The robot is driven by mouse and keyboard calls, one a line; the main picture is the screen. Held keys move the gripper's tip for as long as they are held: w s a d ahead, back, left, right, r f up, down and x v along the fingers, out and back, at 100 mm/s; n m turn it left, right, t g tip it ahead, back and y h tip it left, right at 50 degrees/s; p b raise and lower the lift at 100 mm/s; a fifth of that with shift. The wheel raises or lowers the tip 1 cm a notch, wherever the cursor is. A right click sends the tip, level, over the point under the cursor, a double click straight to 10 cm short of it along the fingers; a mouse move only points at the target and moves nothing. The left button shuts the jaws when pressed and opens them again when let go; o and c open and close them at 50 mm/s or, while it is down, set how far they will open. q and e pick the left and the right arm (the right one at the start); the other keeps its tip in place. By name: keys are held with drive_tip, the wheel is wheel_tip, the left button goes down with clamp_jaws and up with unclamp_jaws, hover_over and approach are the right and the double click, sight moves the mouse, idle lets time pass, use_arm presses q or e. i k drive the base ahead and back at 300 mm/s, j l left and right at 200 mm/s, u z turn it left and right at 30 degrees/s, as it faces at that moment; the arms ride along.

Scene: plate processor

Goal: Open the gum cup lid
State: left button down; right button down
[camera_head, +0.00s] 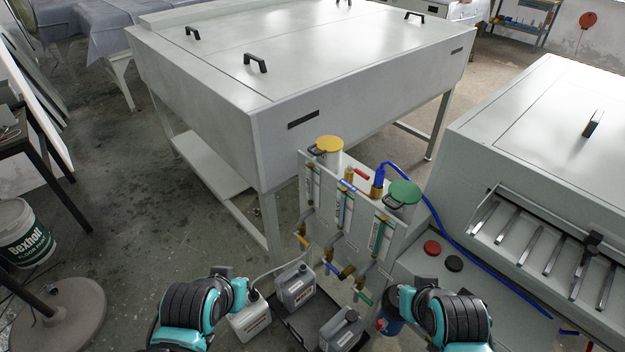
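Two cups stand on the upright grey panel in the middle of the head view. The rear cup has a yellow lid (328,144) with a dark handle at its left. The front cup has a green lid (405,191), also with a dark handle at its left. Both lids look shut. No readable label tells which one is the gum cup. My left gripper (238,291) is low, left of and below the cups. My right gripper (402,300) is low, below the green lid. Both are apart from the cups, and their fingers cannot be made out.
Pipes and coloured valve handles (335,245) line the panel's front. Grey jugs (295,286) stand on the floor below. A blue hose (440,225) runs right. The plate processor (545,150) is at right, a large grey cabinet (300,70) behind. A bucket (25,235) stands left.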

sight(326, 143)
drive_tip(key=i+j+z, duration=0.15)
drive_tip(key=j+z, duration=0.7)
drive_tip(key=i+j, duration=0.05)
drive_tip(key=j, duration=0.05)
